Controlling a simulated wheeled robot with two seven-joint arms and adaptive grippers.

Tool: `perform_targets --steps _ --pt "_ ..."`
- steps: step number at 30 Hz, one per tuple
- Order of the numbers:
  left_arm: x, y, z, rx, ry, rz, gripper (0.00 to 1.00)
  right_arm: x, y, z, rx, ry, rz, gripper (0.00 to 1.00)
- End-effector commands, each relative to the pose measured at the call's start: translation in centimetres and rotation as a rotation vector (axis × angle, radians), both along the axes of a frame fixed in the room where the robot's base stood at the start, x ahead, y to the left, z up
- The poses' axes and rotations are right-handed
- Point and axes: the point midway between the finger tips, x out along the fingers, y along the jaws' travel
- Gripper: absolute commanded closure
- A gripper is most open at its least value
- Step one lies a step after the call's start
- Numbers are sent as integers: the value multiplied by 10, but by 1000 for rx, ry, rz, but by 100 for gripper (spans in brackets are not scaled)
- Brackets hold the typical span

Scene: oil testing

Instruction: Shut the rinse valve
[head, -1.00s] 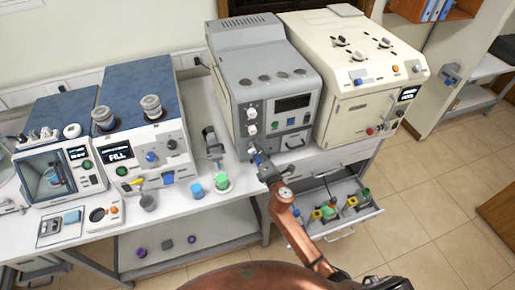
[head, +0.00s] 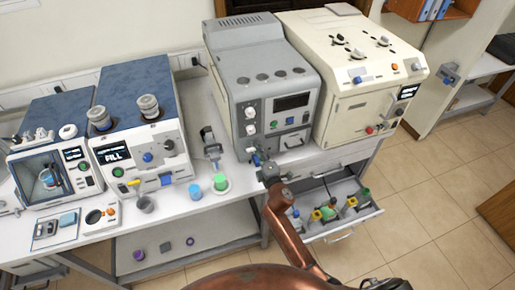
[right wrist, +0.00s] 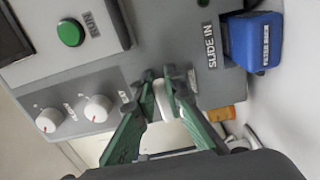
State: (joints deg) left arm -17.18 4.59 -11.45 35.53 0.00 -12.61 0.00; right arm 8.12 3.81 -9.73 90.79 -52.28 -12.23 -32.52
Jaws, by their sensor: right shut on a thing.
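The grey machine (head: 265,95) stands on the bench and has a column of white knobs on its front left. In the right wrist view, my right gripper (right wrist: 160,98) has its green fingers closed around the lowest white knob (right wrist: 160,92). The fingers hide part of this knob, and its label is not readable. Two more white knobs (right wrist: 97,108) with red marks sit beside it. In the head view, my right gripper (head: 261,163) reaches the machine's lower left front corner and hides that area. My left gripper is not in view.
A blue block (right wrist: 255,42) sits by the "SLIDE IN" label, close to the gripper. A cream machine (head: 350,75) stands to the right. Below it, an open drawer (head: 345,233) holds several bottles.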

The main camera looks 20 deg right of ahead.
Motion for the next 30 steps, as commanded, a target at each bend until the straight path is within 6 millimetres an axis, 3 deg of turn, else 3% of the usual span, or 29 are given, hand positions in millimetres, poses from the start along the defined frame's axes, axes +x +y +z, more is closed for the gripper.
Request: perform_targets --steps 8,9,17,26,30 --pt "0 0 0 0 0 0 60 0 0 -2 4 3 0 100" --pt "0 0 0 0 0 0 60 0 0 -2 4 3 -1 89" --pt "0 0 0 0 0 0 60 0 0 -1 2 2 0 71" --pt "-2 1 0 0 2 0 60 -2 0 -1 1 1 0 71" --pt "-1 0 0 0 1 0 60 -16 -1 -2 1 2 -1 71"
